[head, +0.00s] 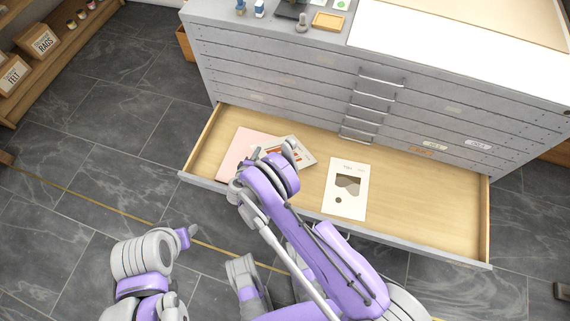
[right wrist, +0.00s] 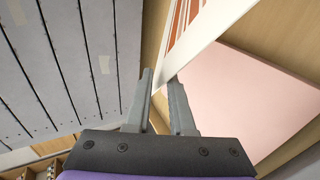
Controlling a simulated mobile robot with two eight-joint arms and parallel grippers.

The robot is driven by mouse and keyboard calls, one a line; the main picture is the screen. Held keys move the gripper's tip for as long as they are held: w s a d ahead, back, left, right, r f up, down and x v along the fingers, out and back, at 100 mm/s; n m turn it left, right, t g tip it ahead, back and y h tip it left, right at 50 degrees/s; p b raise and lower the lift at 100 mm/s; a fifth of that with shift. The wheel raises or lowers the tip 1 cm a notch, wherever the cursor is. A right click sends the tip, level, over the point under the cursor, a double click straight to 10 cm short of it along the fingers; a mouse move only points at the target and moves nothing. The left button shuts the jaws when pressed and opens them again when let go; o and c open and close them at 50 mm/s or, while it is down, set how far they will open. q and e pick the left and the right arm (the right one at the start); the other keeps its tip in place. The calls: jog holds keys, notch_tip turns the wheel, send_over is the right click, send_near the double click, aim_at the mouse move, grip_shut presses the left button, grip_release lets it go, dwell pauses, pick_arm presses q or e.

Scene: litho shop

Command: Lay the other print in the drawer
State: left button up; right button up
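The open drawer (head: 430,186) of the grey cabinet has a pale wooden floor. A white print with dark brown and tan shapes (head: 345,189) lies flat right of its middle. A print with orange-red bars (head: 303,148) is at the left, slanted and partly over a pink sheet or folder (head: 237,148). My right gripper (head: 291,148) is over this barred print. In the right wrist view its two fingers (right wrist: 160,80) stand a little apart, with the barred print's corner (right wrist: 205,22) at the tips. I cannot tell whether they touch it. My left gripper (head: 190,232) is above the floor, its fingers unclear.
Closed drawers with metal handles (head: 381,80) rise behind the open one. Small bottles and a wooden tray (head: 328,21) stand on the cabinet top. A shelf with labelled boxes (head: 38,41) is at the far left. The drawer's right part is bare.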

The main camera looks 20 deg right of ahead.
jog(key=v, duration=0.8)
jog(key=shift+p, duration=0.4)
notch_tip(320, 180, up, 7)
jog(key=s+a+p, duration=0.1)
jog(key=s+p, duration=0.1)
jog(key=p, duration=0.1)
jog(key=shift+s+r, duration=0.15)
jog(key=shift+r, duration=0.05)
jog(key=shift+a, duration=0.1)
